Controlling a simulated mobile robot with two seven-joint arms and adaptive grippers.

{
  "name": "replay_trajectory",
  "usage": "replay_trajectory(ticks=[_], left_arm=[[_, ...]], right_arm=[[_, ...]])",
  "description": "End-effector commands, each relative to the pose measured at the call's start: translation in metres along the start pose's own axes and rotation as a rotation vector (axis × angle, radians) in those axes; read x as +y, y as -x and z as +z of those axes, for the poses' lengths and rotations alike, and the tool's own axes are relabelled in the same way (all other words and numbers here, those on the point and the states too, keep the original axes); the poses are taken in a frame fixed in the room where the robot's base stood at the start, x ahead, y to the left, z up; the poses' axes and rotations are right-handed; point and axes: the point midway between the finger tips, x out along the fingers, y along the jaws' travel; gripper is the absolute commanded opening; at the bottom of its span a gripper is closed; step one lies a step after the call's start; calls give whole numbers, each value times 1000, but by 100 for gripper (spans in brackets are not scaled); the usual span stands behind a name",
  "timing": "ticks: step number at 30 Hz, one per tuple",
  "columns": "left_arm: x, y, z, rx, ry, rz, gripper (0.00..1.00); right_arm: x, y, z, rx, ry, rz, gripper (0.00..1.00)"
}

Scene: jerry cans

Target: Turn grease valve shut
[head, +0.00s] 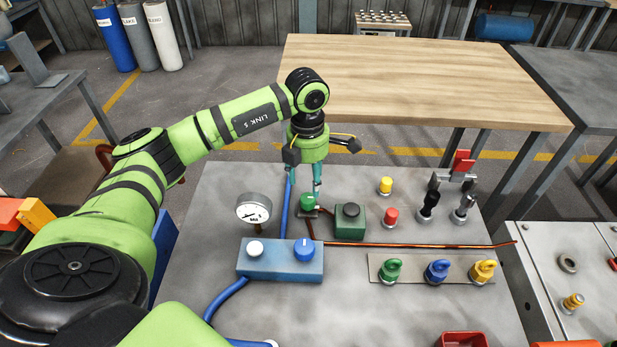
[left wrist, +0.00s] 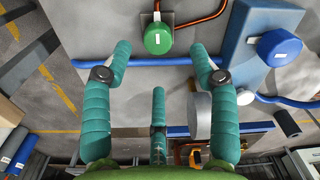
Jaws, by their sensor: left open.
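A round green knob (head: 307,201) with a white mark stands on a small grey base on the grey bench panel, with copper pipe beside it. In the left wrist view the green knob (left wrist: 158,40) sits just beyond the fingertips, between them to left and right. No label says which knob is the grease valve. My left gripper (head: 304,188) points down over the green knob. Its teal fingers are spread and empty, and it also shows in the left wrist view (left wrist: 161,55). I cannot tell if a finger touches the knob. My right gripper is not in view.
A blue block (head: 280,273) carries a white knob and a blue knob (head: 304,249). A gauge (head: 254,209), a green box (head: 350,221) and a blue hose (head: 285,212) are close by. Several coloured knobs and rings stand to the right. A wooden table (head: 420,80) is behind.

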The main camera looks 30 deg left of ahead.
Motion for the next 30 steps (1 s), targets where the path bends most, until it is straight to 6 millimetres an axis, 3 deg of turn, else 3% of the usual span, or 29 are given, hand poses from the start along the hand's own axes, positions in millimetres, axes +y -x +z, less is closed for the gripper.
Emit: replay_trajectory(ticks=[5,12,18,26,27,30], left_arm=[[4,-11,-4,15,-2,23,60],[4,-48,-4,14,-2,20,60],[5,-66,-4,12,-1,20,60],[5,-69,-3,10,-2,21,60],[5,-69,-3,10,-2,21,56],[5,-69,-3,10,-2,21,16]], right_arm=[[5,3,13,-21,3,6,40],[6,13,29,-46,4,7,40],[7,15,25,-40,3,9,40],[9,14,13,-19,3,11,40],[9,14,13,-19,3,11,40],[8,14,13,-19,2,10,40]])
